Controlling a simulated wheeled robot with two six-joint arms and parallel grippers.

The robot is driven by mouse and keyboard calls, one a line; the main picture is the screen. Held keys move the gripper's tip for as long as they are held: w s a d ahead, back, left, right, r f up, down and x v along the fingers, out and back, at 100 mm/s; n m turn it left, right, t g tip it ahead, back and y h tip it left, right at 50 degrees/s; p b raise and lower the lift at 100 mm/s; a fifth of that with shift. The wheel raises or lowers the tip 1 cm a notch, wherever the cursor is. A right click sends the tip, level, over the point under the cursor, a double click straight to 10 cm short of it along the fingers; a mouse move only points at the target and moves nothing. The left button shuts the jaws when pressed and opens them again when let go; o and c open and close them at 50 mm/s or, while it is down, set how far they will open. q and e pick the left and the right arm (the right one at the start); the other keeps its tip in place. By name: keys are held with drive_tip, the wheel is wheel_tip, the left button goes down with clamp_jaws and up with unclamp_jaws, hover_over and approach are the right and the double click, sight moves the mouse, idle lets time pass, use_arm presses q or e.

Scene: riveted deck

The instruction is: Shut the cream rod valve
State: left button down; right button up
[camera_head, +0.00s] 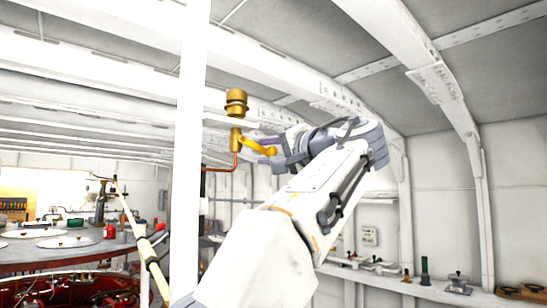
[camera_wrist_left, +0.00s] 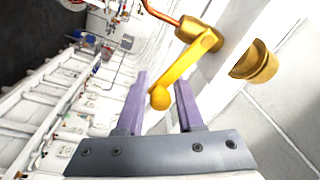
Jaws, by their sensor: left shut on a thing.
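A brass valve (camera_head: 236,140) stands beside a white post, with a copper pipe below it and a brass cap (camera_head: 236,102) above. Its yellow lever (camera_head: 255,147) points right and slightly down, across the line of the pipe, and ends in a round knob. In the left wrist view the lever (camera_wrist_left: 190,63) runs from the valve body (camera_wrist_left: 203,38) down to the knob (camera_wrist_left: 160,98). My left gripper (camera_head: 268,151) is shut on the knob end of the lever, with the purple fingers either side of it. My right gripper is not in view.
The white post (camera_head: 190,150) rises just left of the valve. A pale jointed rod (camera_head: 146,248) stands further left. A round table (camera_head: 60,255) with red items is beyond it. A shelf (camera_head: 400,284) with small objects runs along the right wall. The ceiling beams slope overhead.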

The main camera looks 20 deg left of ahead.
use_arm(q)
drive_tip(key=shift+s+a+r+n+g+p, duration=0.15)
drive_tip(key=shift+r+n, duration=0.15)
drive_tip(key=shift+n, duration=0.35)
drive_tip(key=shift+d+r+n+g+p, duration=0.15)
drive_tip(key=shift+r+n, duration=0.15)
drive_tip(key=shift+n, duration=0.3)
drive_tip(key=shift+s+a+r+n+p, duration=0.15)
drive_tip(key=shift+r+n, duration=0.15)
drive_tip(key=shift+n, duration=0.35)
drive_tip(key=shift+w, duration=0.1)
drive_tip(key=c, duration=0.9)
unclamp_jaws()
drive_tip(key=shift+o, duration=0.7)
drive_tip(key=shift+s+d, duration=0.25)
drive_tip(key=shift+d, duration=0.15)
drive_tip(key=v, duration=0.9)
drive_tip(key=shift+d+f+b, duration=0.15)
drive_tip(key=shift+d+b, duration=0.2)
drive_tip(key=shift+b, duration=0.05)
